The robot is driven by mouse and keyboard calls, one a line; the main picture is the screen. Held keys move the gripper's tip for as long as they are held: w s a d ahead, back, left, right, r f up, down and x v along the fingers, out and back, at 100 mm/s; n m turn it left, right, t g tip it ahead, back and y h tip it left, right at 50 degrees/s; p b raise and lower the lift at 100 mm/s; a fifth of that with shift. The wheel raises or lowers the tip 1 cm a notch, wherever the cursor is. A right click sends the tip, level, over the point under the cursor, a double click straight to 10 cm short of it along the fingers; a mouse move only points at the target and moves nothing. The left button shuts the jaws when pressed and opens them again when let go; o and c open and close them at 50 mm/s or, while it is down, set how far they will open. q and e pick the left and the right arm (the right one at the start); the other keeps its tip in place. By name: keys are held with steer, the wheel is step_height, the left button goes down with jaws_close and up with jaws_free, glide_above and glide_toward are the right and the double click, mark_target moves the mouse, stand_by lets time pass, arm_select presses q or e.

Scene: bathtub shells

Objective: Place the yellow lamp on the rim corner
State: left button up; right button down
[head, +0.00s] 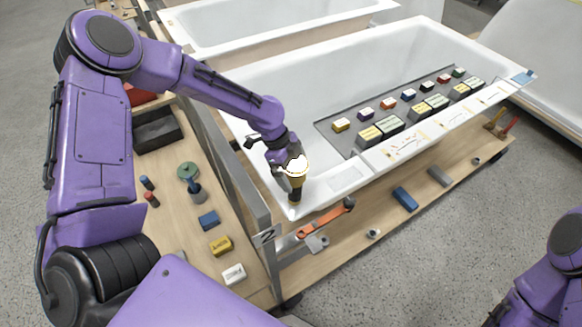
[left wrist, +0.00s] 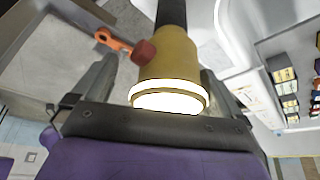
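The yellow lamp (head: 298,181) stands about upright at the near left rim corner of the front bathtub (head: 320,196), its dark end down and its glowing white end up. Its dark end appears to meet the rim. In the left wrist view the lamp (left wrist: 172,62) is between the fingers of my left gripper (left wrist: 160,78), its lit end close to the palm. A gap shows between the left finger and the lamp, so the gripper looks open around it. My right gripper (head: 505,308) is only partly in view at the bottom right.
A grey mat (head: 335,137) with several coloured blocks lies in the tub. An orange wrench (head: 322,220) is below the corner. A wooden bench (head: 205,262) with blocks and a green-topped item (head: 188,171) is at left. A second tub (head: 240,35) stands behind.

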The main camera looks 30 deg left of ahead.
arm_select(q)
steer(key=shift+w+a+r, duration=0.1)
steer(key=shift+w+r, duration=0.05)
steer(key=shift+r, duration=0.1)
steer(key=b+v, duration=0.2)
steer(key=v, duration=0.9)
steer(key=shift+w, duration=0.2)
steer(key=shift+r, duration=0.1)
